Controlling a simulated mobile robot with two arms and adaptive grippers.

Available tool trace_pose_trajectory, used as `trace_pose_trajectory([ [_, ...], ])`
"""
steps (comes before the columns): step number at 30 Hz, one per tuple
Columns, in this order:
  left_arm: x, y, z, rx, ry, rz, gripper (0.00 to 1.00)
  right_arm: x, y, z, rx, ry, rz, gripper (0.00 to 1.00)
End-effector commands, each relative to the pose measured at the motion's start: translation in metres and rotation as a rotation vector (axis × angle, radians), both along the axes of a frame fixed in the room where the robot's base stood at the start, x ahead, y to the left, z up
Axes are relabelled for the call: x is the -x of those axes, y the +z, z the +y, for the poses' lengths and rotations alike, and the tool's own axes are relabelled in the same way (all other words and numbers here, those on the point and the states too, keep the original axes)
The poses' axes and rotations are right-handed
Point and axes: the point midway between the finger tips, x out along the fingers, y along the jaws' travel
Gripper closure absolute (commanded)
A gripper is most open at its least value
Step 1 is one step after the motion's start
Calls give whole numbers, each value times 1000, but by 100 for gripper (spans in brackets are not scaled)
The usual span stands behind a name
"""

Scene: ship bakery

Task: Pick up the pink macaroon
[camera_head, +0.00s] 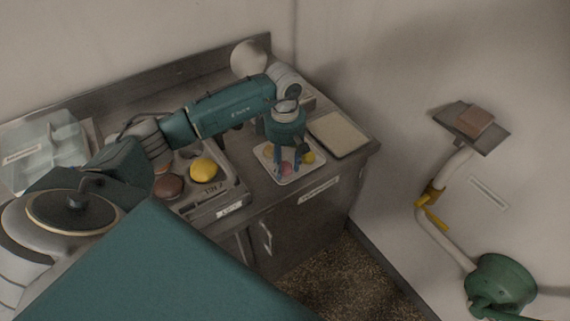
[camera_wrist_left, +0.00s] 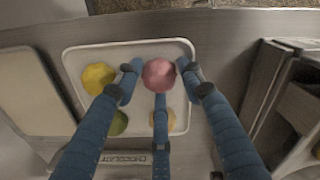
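The pink macaroon (camera_wrist_left: 158,73) lies on a small white tray (camera_wrist_left: 125,50), near the middle of its upper edge in the left wrist view. It also shows in the head view (camera_head: 285,168). My left gripper (camera_wrist_left: 158,76) points down over the tray. Its blue fingers stand around the macaroon, two at its sides and one below it in the wrist view. Small gaps show between the side fingers and the macaroon, so the gripper looks open. A yellow macaroon (camera_wrist_left: 98,78), a green one (camera_wrist_left: 118,123) and an orange one (camera_wrist_left: 160,120), partly hidden by a finger, share the tray. My right gripper is not seen.
A flat board (camera_head: 339,134) lies right of the tray. A grey crate (camera_head: 232,195) with a yellow item (camera_head: 203,170) and brown items stands left of it. A clear container (camera_head: 45,155) is farther left. The counter's front edge is close to the tray.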

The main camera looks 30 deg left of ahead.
Motion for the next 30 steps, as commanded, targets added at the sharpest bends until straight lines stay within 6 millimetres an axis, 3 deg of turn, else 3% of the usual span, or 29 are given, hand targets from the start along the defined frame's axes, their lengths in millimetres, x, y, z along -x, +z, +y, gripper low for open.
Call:
trace_pose_trajectory([
  [5, 0, -1, 0, 0, 0, -1, 61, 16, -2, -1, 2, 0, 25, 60],
  [9, 0, 0, 0, 0, 0, -1, 79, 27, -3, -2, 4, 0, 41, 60],
  [23, -1, 5, 0, 2, 0, -3, 79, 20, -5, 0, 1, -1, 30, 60],
  [30, -3, 37, 0, 0, 0, -9, 79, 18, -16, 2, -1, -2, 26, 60],
])
